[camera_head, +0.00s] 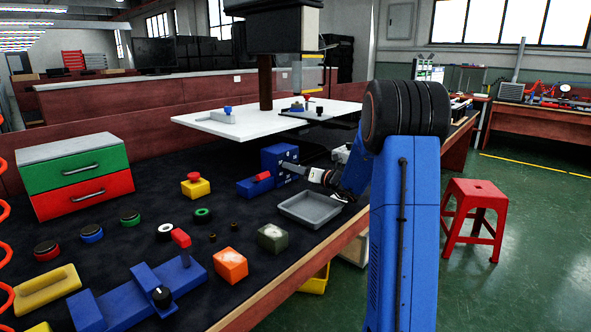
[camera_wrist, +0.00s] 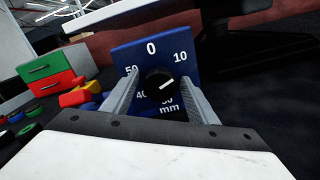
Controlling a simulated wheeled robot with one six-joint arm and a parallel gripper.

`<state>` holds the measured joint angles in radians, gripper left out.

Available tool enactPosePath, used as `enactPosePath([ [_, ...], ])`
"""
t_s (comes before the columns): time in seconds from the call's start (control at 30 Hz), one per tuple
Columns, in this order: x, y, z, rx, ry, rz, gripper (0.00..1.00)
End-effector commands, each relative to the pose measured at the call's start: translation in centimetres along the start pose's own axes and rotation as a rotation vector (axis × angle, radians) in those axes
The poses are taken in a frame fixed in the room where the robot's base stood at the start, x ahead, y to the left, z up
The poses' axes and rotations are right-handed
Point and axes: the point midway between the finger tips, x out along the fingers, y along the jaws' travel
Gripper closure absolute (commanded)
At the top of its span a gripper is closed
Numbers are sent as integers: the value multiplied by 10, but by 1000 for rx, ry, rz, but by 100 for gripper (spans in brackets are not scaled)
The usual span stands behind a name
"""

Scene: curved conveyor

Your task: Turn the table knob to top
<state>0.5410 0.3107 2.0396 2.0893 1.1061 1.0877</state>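A blue dial block (camera_head: 278,160) stands on the dark table at the middle. In the wrist view its face (camera_wrist: 186,45) shows white numbers, with 0 at the top, and "mm" at the bottom. A round black knob (camera_wrist: 160,84) sits at its centre. The white mark on the knob slants toward the right, not up to the 0. My gripper (camera_wrist: 160,100) faces the dial, with one finger on each side of the knob and gaps seen between. It also shows at the block in the head view (camera_head: 300,172). Contact with the knob cannot be seen.
A grey tray (camera_head: 310,209) lies just in front of my gripper. A red-and-yellow button (camera_head: 195,185) and a green-and-red drawer box (camera_head: 77,175) stand to the left. Another blue device (camera_head: 140,293) with a black knob is at the front. A white raised table (camera_head: 250,127) is behind.

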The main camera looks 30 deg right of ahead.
Motion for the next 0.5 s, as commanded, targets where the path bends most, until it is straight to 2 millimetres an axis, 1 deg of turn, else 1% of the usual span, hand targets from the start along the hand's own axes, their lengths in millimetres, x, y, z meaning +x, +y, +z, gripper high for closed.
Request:
enactPosePath([
  [0.03,0,0,0,0,0,0,59],
  [0.13,0,0,0,0,0,0,83],
  [0.17,0,0,0,0,0,0,86],
  [0.37,0,0,0,-8,0,0,86],
  [0.5,0,0,0,-44,0,0,86],
])
